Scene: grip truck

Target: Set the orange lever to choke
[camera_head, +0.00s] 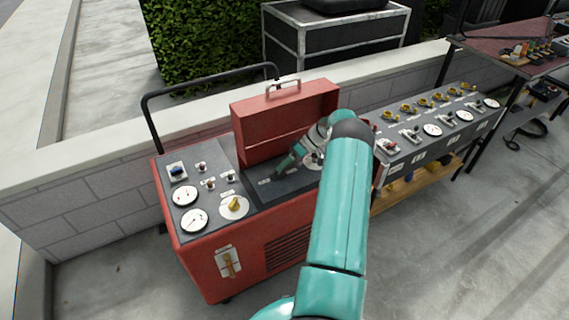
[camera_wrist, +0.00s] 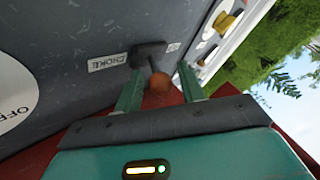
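The orange lever (camera_wrist: 160,84) has a round orange knob on a dark stem. It rises from a dark base (camera_wrist: 149,53) on the grey panel, and I cannot tell its exact setting. The CHOKE label (camera_wrist: 108,63) is beside the base on the left in the wrist view; a smaller label (camera_wrist: 173,47), unreadable here, is on the right. My gripper (camera_wrist: 160,70) is open, with its green fingers on both sides of the knob and gaps showing. In the head view my gripper (camera_head: 283,165) is low over the dark panel and the lever is not discernible.
The panel belongs to a red machine (camera_head: 220,265) with gauges, a yellow knob (camera_head: 235,204) and a raised red lid (camera_head: 285,120) close behind my gripper. A grey console (camera_head: 440,130) with valves stands to the right. A low wall (camera_head: 90,190) runs behind.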

